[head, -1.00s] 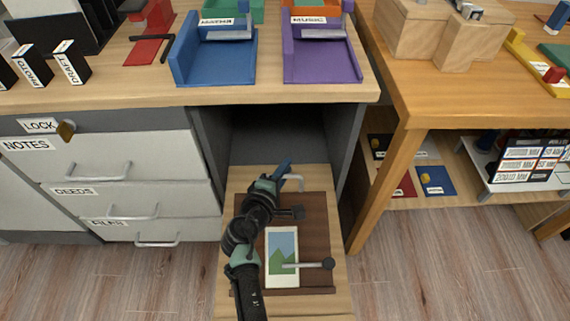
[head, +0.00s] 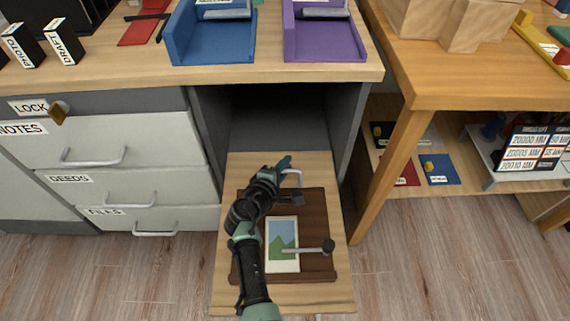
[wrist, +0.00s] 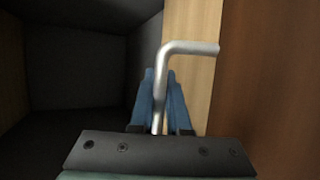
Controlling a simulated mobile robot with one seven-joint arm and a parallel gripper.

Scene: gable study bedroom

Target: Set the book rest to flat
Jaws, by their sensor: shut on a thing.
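The book rest is a dark brown board (head: 312,220) lying over a light wood pull-out shelf (head: 322,297), with a picture card (head: 282,244) on it. I cannot tell its exact tilt. A silver bent rod (head: 299,178) stands at its far edge; the rod also shows large in the wrist view (wrist: 190,48). My gripper (head: 284,162) reaches over the board's left side to this rod. In the wrist view its blue fingers (wrist: 160,78) are shut around the rod's straight part. A silver lever with a black knob (head: 328,246) lies across the board's near right.
A dark open recess (head: 280,120) lies behind the shelf, under the desk top (head: 270,75). White drawers (head: 110,145) stand at left, with a brass key at the lock. A wooden table leg (head: 385,170) stands at right. Open floor lies on both sides of the shelf.

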